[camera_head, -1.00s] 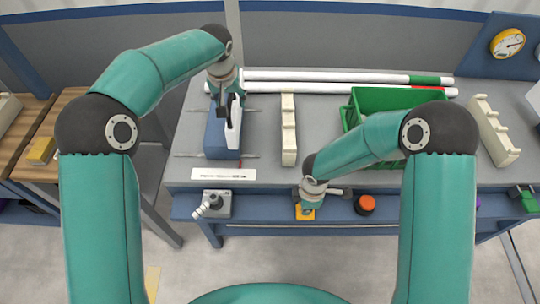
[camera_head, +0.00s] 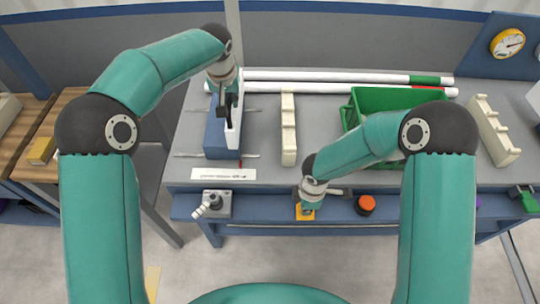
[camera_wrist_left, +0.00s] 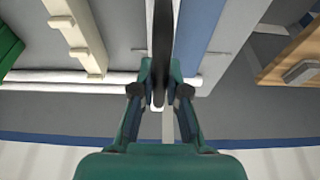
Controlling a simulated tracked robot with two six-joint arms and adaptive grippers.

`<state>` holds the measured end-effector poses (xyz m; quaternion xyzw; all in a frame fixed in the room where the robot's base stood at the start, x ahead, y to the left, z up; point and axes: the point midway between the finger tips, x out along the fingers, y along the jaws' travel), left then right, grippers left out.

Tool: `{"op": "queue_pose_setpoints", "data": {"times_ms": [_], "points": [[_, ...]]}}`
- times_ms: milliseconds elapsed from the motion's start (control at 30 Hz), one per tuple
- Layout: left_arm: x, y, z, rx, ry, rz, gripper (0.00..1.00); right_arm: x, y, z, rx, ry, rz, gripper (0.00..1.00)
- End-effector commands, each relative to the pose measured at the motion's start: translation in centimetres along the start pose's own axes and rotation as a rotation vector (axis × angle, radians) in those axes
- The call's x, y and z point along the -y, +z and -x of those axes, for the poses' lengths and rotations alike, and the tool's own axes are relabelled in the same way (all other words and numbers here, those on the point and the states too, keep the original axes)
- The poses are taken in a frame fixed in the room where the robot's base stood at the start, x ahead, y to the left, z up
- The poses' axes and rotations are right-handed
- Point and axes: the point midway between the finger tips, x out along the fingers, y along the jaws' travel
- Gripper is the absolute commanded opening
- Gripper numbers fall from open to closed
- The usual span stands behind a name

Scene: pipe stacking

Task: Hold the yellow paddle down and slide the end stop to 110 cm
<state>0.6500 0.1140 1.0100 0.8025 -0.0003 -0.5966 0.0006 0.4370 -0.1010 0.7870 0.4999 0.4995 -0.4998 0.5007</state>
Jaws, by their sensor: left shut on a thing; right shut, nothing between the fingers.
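A blue stop body with a white face (camera_head: 221,138) stands at the left of the bench. My left gripper (camera_head: 229,99) is over its far part, shut on a dark upright bar (camera_wrist_left: 162,45), which seems to be the end stop's handle. The bar shows between the fingers (camera_wrist_left: 160,98) in the left wrist view. The yellow paddle (camera_head: 305,213) is at the bench's front edge, partly hidden under my right gripper (camera_head: 308,195). That gripper is shut and empty, pointing down at the paddle; I cannot tell how firmly it touches.
A labelled white strip (camera_head: 223,174) lies in front of the stop body. A cream notched rack (camera_head: 289,135) stands to its right. White pipes (camera_head: 320,87) lie behind, and a green crate (camera_head: 362,101) is further right. An orange-red button (camera_head: 365,204) sits right of the paddle.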

Motion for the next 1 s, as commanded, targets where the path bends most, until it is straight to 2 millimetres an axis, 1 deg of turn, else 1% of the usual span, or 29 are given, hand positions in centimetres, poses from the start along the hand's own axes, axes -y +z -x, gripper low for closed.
{"op": "queue_pose_setpoints", "data": {"times_ms": [33,1000], "points": [[0.3,0.0,-0.1,0.000,-0.002,0.001,0.00,0.4,0.1,-0.4,0.003,-0.011,0.001,0.00],[5.1,0.0,0.0,-0.001,-0.002,0.001,0.00,0.2,0.1,-0.3,0.002,-0.007,0.000,0.00]]}}
